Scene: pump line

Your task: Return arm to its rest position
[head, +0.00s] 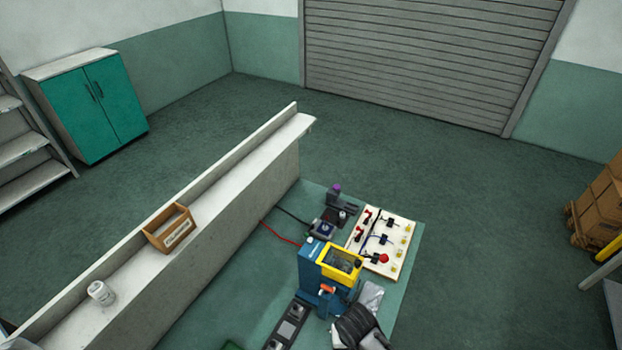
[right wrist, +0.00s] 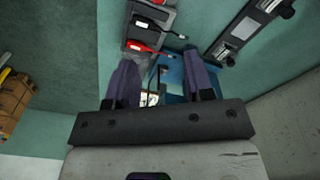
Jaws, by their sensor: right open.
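My right gripper (right wrist: 162,82) shows in the right wrist view with its two purple-grey fingers spread wide apart. Nothing is held between them. The blue machine (right wrist: 175,72) shows beyond and between the fingers, partly hidden by them. In the head view the blue machine (head: 312,262) with a yellow-rimmed top (head: 341,262) stands on the green bench mat. A dark, rounded shape at the bottom of the head view, just in front of the machine, looks like part of my arm. My left gripper is in neither view.
A white board (head: 383,243) with switches and a red button lies behind the machine. A dark strip (head: 289,325) lies at its left. A pale ledge (head: 160,262) holds a wooden box (head: 170,228) and a white jar (head: 101,293). Cardboard boxes (head: 600,205) stand far right; the floor behind is clear.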

